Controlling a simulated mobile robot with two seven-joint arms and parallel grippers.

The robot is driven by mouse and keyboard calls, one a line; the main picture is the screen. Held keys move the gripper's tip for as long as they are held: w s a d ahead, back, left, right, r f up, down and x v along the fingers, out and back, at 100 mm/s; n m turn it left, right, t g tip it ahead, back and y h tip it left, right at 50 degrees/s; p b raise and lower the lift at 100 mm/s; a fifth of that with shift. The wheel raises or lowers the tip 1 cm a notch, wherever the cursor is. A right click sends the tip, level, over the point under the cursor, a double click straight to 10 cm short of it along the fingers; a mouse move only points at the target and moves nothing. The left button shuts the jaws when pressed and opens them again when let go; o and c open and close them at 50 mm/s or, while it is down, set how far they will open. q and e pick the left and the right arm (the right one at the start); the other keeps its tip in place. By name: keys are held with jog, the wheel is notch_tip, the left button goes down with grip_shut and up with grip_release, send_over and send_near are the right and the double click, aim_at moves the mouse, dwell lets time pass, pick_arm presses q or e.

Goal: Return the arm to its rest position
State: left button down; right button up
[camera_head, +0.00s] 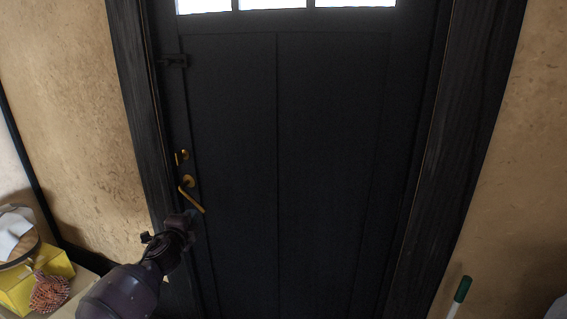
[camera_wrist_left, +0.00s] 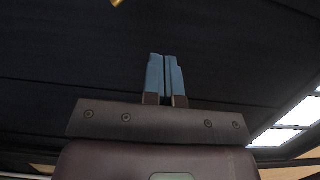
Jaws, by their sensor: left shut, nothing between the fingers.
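My left arm comes in from the lower left in the head view. Its gripper (camera_head: 192,216) is in front of the dark door's left side, just below the brass lever handle (camera_head: 191,198). In the left wrist view the two blue fingers of my left gripper (camera_wrist_left: 166,76) are side by side, shut and empty. A bit of brass (camera_wrist_left: 117,2) shows at the top edge of that view, apart from the fingertips. The right gripper is in neither view.
The dark door (camera_head: 300,150) looks closed in its black frame (camera_head: 465,140). A brass lock (camera_head: 182,156) sits above the handle. At the lower left are a yellow box (camera_head: 50,268) and a checked cloth (camera_head: 50,292). A green-topped stick (camera_head: 462,289) stands at the lower right.

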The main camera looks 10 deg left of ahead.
pick_arm(q)
jog(key=s+d+r+n, duration=0.1)
jog(key=d+r+n, duration=0.2)
jog(key=d+n, duration=0.1)
jog(key=s+d+f+n+g+h, duration=0.1)
jog(key=s+d+f+n, duration=0.15)
jog(key=s, duration=0.35)
jog(key=s+d+f+n+h, duration=0.1)
jog(key=s+d+f+n, duration=0.15)
jog(key=s+f, duration=0.2)
jog(key=s+f+n+g+p, duration=0.1)
jog(key=s+f, duration=0.3)
jog(key=s, duration=0.7)
jog(key=s+d+f+n+g+p, duration=0.1)
jog(key=s+f+n+g, duration=0.2)
jog(key=s, duration=0.9)
jog(key=s+d+f+n+g+y, duration=0.1)
jog(key=s+f+n+g, duration=0.1)
jog(key=s+f, duration=0.4)
jog(key=s+n, duration=0.1)
jog(key=s, duration=0.4)
jog(key=shift+s+f+p, duration=0.15)
jog(key=shift+s+p, duration=0.05)
jog(key=shift+p, duration=0.2)
jog(key=shift+d, duration=0.1)
